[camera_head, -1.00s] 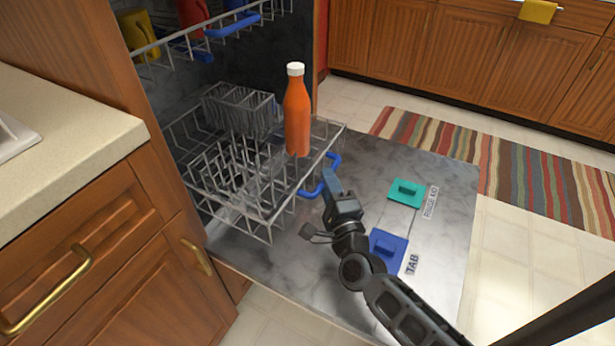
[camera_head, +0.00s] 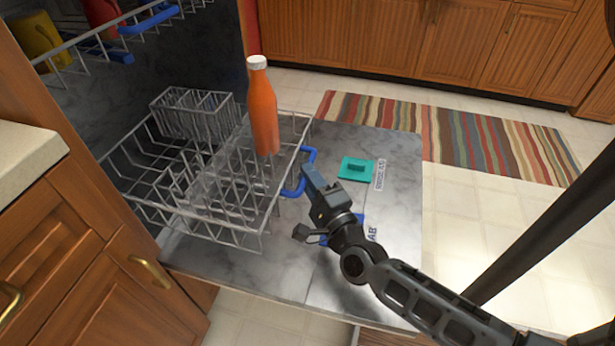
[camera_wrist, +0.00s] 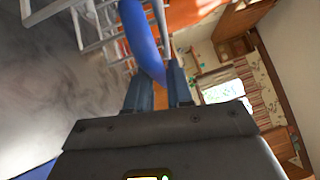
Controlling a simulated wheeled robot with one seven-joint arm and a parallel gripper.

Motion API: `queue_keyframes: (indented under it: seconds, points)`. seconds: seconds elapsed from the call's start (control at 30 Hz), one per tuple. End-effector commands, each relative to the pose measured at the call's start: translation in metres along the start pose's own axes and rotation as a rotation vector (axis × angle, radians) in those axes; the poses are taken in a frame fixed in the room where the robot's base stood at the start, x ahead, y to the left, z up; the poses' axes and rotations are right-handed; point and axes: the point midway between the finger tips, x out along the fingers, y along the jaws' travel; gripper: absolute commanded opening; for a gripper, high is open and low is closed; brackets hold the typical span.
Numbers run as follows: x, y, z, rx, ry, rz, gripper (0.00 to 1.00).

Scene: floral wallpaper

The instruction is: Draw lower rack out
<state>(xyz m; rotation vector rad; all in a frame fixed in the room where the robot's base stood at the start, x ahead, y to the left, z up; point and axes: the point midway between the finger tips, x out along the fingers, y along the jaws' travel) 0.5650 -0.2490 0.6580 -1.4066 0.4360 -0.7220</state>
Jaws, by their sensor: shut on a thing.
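The lower rack (camera_head: 190,215) is a grey wire basket standing over the open dishwasher door, partly outside the cavity. Its blue handle (camera_head: 302,176) is on the front side, facing my gripper. My gripper (camera_head: 310,176) is shut on this handle. In the wrist view the blue handle (camera_wrist: 142,38) passes between the fingers (camera_wrist: 158,85). An orange bottle (camera_head: 263,112) with a white cap stands at the rack's front right, tilted slightly. A grey cutlery basket (camera_head: 193,115) sits at the rack's back.
The upper rack (camera_head: 95,38) holds yellow and red items. The open door (camera_head: 225,255) lies flat, with a teal dispenser tab (camera_head: 355,168) and a blue one, partly hidden by my arm. A striped rug (camera_head: 460,140) and bare floor lie beyond. Wooden cabinets (camera_head: 60,250) flank the left.

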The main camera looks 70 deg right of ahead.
Motion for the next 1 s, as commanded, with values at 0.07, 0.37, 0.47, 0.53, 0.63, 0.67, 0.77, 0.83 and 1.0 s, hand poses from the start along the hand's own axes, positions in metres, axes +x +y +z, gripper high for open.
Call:
queue_keyframes:
  seconds: [0.07, 0.37, 0.47, 0.53, 0.63, 0.67, 0.77, 0.83, 1.0]
  points:
    - [-0.001, 0.001, 0.0, 0.0, 0.0, 0.003, 0.0]
    - [0.0, 0.001, 0.0, 0.0, 0.0, 0.002, 0.42]
    - [0.0, 0.001, 0.0, 0.0, 0.0, 0.001, 0.42]
    - [0.0, 0.0, 0.0, 0.0, 0.0, 0.001, 0.42]
    - [-0.005, 0.001, 0.0, -0.001, 0.0, 0.002, 0.42]
    - [-0.008, 0.001, 0.0, -0.001, 0.0, 0.003, 0.42]
    - [-0.021, 0.001, 0.0, -0.001, -0.001, 0.004, 0.42]
    - [-0.033, 0.001, 0.0, -0.001, -0.001, 0.005, 0.42]
    - [-0.06, 0.001, 0.0, -0.002, -0.001, 0.005, 0.42]
